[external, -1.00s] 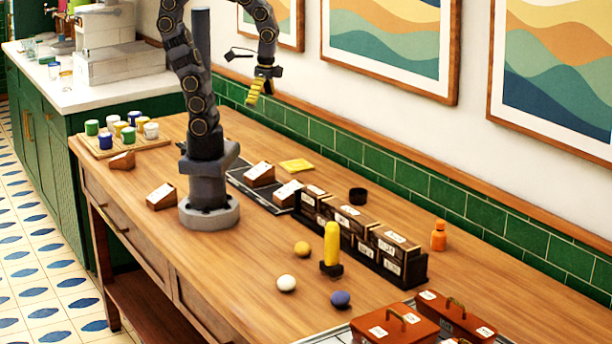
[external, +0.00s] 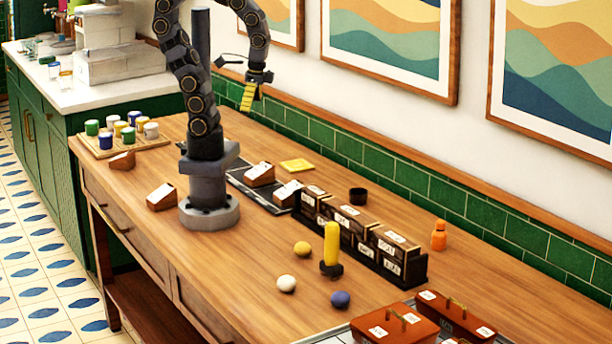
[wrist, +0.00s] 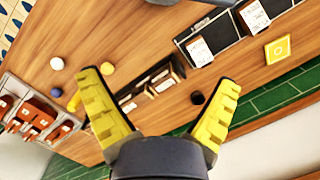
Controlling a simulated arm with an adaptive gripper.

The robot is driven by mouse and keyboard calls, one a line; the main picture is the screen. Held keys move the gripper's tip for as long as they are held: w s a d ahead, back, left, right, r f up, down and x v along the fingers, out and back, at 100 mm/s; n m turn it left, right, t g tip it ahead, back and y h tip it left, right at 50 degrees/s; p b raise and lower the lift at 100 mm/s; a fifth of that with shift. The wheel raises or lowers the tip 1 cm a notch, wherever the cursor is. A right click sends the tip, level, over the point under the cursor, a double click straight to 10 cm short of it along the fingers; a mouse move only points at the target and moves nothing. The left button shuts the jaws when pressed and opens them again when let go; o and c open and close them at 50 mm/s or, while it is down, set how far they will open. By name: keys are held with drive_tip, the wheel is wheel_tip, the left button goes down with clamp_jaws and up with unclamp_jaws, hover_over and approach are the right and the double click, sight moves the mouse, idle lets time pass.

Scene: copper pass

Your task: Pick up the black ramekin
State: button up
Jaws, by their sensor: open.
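The black ramekin (external: 358,195) stands on the wooden table behind the row of dark labelled boxes, near the green tiled wall. In the wrist view the black ramekin (wrist: 197,98) shows between my gripper's fingers, nearer the right one. My gripper (external: 248,100) hangs high above the back of the table, to the left of the ramekin and well apart from it. In the wrist view my gripper (wrist: 160,110) has its two yellow ridged fingers spread wide, with nothing between them.
The dark labelled boxes (external: 352,224) stand in front of the ramekin. An orange bottle (external: 439,235) is to its right and a yellow square (external: 297,165) to its left. A yellow upright object (external: 331,245) and several balls lie nearer. Red cases (external: 395,326) are at front right.

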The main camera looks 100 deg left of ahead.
drive_tip(key=w+a+f+n, duration=0.2)
drive_tip(key=w+n, duration=0.1)
drive_tip(key=w, duration=0.5)
drive_tip(key=n+t, duration=0.2)
drive_tip(key=n, duration=0.9)
hover_over(358, 196)
drive_tip(key=a, duration=0.2)
drive_tip(key=f, duration=2)
drive_tip(key=shift+s+a, duration=0.1)
drive_tip(key=shift+a, duration=0.1)
drive_tip(key=shift+a+f+n, duration=0.15)
drive_tip(key=shift+f+n, duration=0.15)
drive_tip(key=shift+f, duration=0.85)
wheel_tip(358, 196, down, 6)
drive_tip(key=shift+r, duration=0.1)
drive_tip(key=shift+c, duration=0.2)
